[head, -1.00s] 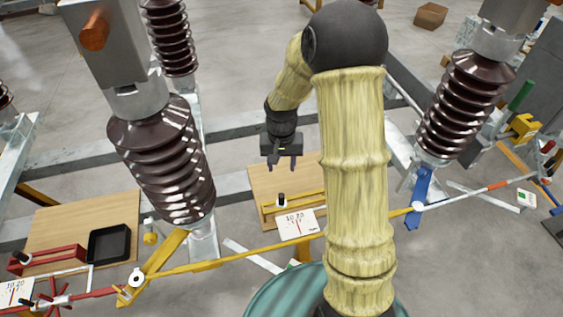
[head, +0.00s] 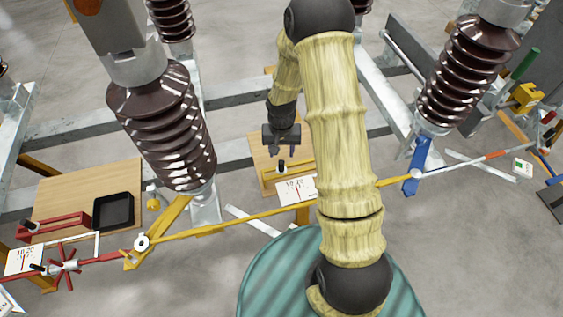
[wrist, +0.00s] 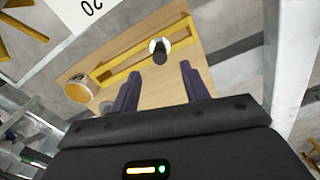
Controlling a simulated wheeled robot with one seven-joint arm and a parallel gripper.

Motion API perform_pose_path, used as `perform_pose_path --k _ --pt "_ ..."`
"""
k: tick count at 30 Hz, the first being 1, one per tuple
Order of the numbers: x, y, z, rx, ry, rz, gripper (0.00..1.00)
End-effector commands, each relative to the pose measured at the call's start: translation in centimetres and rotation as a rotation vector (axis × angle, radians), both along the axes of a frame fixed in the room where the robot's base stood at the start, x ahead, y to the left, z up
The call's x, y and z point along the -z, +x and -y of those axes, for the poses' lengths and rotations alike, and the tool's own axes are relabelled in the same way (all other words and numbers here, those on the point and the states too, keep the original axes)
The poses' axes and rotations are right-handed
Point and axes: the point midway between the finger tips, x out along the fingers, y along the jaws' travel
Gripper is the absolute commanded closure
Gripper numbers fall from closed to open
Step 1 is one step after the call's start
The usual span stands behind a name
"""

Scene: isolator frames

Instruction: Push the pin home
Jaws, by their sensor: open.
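The pin shows as a black knob (head: 282,168) with a pale collar, at the yellow bracket (head: 300,165) on a small wooden board. In the wrist view the black pin head (wrist: 160,55) stands in the slotted yellow bracket (wrist: 130,55), just beyond my fingertips. How deep it sits cannot be told. My gripper (head: 283,151) is open and empty, above and close to the pin in the head view. In the wrist view its two dark fingers (wrist: 159,75) are spread, with the pin head ahead of the gap between them.
A marked white dial card (head: 296,190) and a long yellow bar are near the bracket. Large brown ribbed insulators (head: 160,125) stand left and right (head: 468,85). A second board at left holds a black tray (head: 114,211) and red bracket (head: 50,226).

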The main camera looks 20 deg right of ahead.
Motion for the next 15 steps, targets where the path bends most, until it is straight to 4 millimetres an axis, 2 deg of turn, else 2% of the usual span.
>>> perform_pose_path --k 9,15 --pt "4.7 -0.1 0.0 -0.001 0.0 -0.003 0.54" --pt "7.0 0.0 0.0 -0.001 0.0 -0.001 0.54"
